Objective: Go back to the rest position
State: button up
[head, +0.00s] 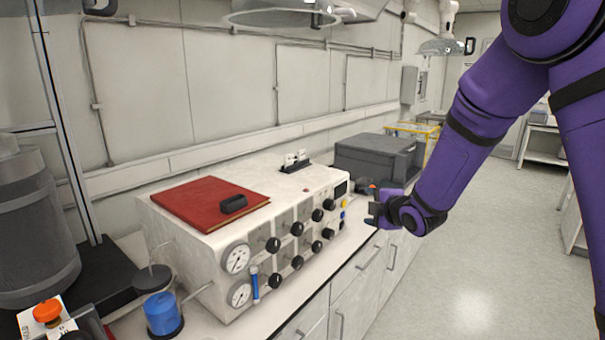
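My gripper (374,210) is at the end of my purple arm, in the right half of the head view. It is beside the right end of the white control box (200,255), over the front edge of the counter. The gripper is small and dark here, so I cannot tell whether its fingers are open or shut. No held object can be made out in it. The box carries black knobs, two round gauges (237,258) and a blue-handled valve (255,284) on its front.
A dark grey case (374,158) and a yellow-framed basket (413,131) stand behind. A grey vessel (35,230) and a blue-capped part (162,313) are at left. The floor (460,270) at right is clear.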

jog(key=s+d+r+m+g+h, duration=0.2)
jog(key=s+d+r+m, duration=0.35)
jog(key=s+r, duration=0.2)
jog(key=s+d+r+m+g+h, duration=0.1)
jog(key=s+d+r+m+h, duration=0.2)
jog(key=s+d+r+m, duration=0.4)
jog(key=s+r+m+g, duration=0.1)
jog(key=s+m+g, duration=0.3)
jog(key=s, duration=2.2)
jog(key=m, duration=0.3)
jog(key=shift+a+r+m+g, duration=0.2)
jog(key=shift+a+m+g, duration=0.05)
jog(key=shift+m+g, duration=0.15)
